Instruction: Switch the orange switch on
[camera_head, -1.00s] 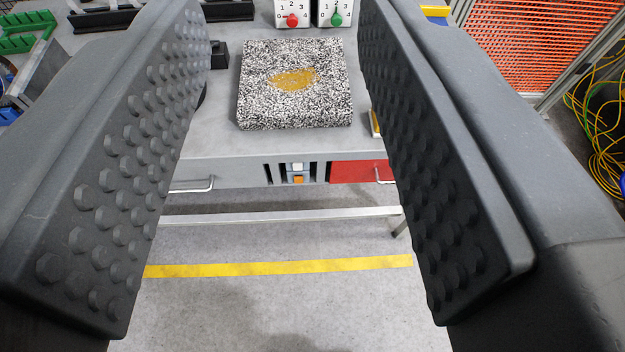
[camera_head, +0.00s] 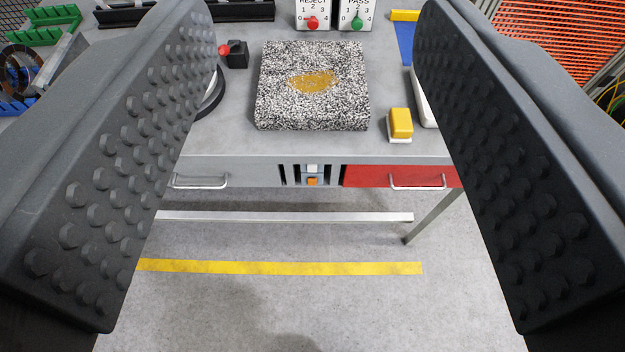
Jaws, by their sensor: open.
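The orange switch (camera_head: 312,181) is a small orange piece low on the front panel of the grey workbench (camera_head: 240,145), between two drawers. A white switch (camera_head: 312,168) sits directly above it. Whether the orange switch is on or off is too small to tell. My gripper (camera_head: 315,318) is open and empty, its two black studded jaws wide apart at the left and right of the view. The switch shows in the gap between the jaws, farther away and not touched.
A speckled block (camera_head: 312,115) lies on the bench. A yellow-and-white block (camera_head: 400,123) is right of it. A grey drawer handle (camera_head: 200,181) and a red drawer (camera_head: 375,176) flank the switches. REJECT and PASS dials stand behind. The floor in front is clear.

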